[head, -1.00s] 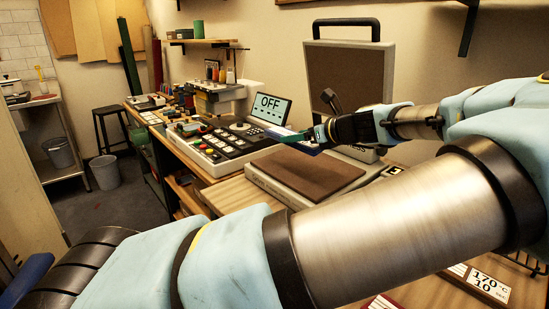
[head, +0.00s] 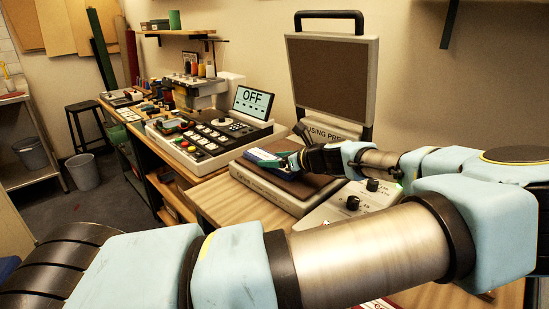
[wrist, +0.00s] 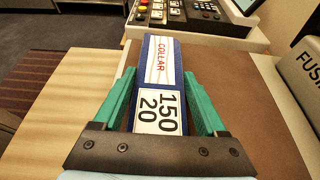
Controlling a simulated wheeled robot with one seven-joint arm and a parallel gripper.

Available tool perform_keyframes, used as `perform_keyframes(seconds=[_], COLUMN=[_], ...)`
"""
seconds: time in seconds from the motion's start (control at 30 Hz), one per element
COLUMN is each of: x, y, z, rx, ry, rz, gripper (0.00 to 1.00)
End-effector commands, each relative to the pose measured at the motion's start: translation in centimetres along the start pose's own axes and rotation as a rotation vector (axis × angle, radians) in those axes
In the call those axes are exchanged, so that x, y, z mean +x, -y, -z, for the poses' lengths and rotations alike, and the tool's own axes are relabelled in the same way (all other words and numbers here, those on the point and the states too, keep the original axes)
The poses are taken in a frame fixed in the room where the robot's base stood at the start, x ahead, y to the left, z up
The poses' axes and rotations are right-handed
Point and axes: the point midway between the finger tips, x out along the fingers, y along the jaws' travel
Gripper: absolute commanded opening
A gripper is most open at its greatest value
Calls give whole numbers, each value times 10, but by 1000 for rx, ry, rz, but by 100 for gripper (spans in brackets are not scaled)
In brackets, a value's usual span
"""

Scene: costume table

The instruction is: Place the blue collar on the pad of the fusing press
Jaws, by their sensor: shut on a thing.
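The blue collar (wrist: 158,60) is a flat blue piece with a white label reading COLLAR and a white tag reading 150 20. My gripper (wrist: 160,80) has its green fingers shut on its two sides. In the head view the collar (head: 262,157) shows small at the tip of my gripper (head: 272,158), over the far left part of the press pad. The brown pad (head: 302,188) of the fusing press also lies under the collar in the wrist view (wrist: 235,110). I cannot tell whether the collar touches the pad. My arm hides part of the press.
The press's upper platen (head: 333,75) stands raised behind the pad. A control panel (head: 212,137) with buttons and an OFF screen (head: 253,102) is to the left. A knob box (head: 350,203) sits right of the pad. Bare wooden tabletop (head: 215,195) lies in front.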

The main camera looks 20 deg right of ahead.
Motion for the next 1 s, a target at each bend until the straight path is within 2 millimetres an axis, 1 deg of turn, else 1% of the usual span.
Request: perform_keyframes(seconds=[0.3,0.33,0.53,0.87,0.97,1.0], x=[1,1,1,-2,-13,-20], y=[0,0,0,1,2,2], z=[2,2,2,0,2,2], rx=[1,0,0,-1,1,-1], ry=[0,0,0,0,-1,-2], rz=[0,0,1,2,5,5], gripper=[19,76,99,100,100,100])
